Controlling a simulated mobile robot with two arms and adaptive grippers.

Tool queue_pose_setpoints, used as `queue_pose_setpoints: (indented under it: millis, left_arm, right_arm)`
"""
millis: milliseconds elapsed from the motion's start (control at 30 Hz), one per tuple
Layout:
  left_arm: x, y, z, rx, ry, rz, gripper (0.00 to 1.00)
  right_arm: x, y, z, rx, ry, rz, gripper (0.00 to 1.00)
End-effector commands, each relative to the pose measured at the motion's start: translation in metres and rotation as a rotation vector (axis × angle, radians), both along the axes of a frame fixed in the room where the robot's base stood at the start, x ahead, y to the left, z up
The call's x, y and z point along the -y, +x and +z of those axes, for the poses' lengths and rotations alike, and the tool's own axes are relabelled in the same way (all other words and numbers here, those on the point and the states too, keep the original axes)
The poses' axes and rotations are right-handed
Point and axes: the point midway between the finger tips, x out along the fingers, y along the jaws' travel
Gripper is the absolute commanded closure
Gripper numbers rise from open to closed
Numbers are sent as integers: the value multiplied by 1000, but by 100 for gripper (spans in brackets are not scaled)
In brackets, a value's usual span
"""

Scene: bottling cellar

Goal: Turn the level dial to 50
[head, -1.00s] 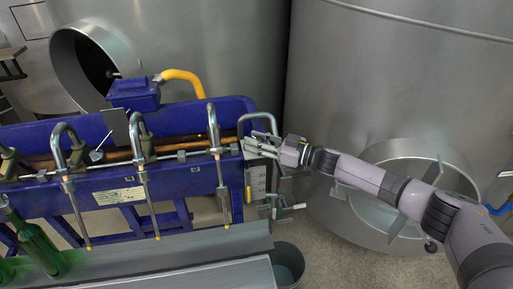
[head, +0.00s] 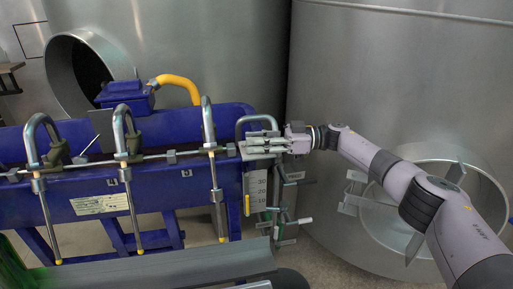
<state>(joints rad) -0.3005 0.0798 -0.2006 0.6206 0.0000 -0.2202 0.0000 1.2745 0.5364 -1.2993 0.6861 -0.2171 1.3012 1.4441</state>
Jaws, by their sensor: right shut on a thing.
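A pale vertical scale plate (head: 256,189) hangs at the right end of the blue filling machine (head: 160,186). The marks 30, 20 and 10 can be read on it. Higher marks and any pointer cannot be made out. My right gripper (head: 250,147) is just above the scale, at the end of the long metal bar. It is shut on the level dial, which its fingers hide almost wholly, so its setting cannot be read. My left gripper is not in view.
Bent metal filling tubes (head: 130,160) stand along the machine, with a grey trough (head: 160,270) below. A small lever (head: 298,222) sticks out under my right gripper. Large steel tanks (head: 390,80) stand close behind. Part of a green bottle (head: 12,265) shows at left.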

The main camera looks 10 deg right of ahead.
Motion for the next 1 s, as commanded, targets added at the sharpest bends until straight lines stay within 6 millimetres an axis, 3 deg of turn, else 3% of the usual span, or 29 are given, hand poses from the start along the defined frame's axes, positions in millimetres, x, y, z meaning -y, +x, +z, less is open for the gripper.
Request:
queue_pose_setpoints:
  millis: [433,467,733,1000]
  left_arm:
    - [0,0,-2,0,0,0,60]
    - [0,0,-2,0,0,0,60]
    - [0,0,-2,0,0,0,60]
    - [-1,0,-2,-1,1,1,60]
  right_arm:
    - [0,0,1,0,1,6,98]
    - [0,0,1,0,1,6,69]
    - [0,0,1,0,1,6,51]
    - [0,0,0,0,1,6,50]
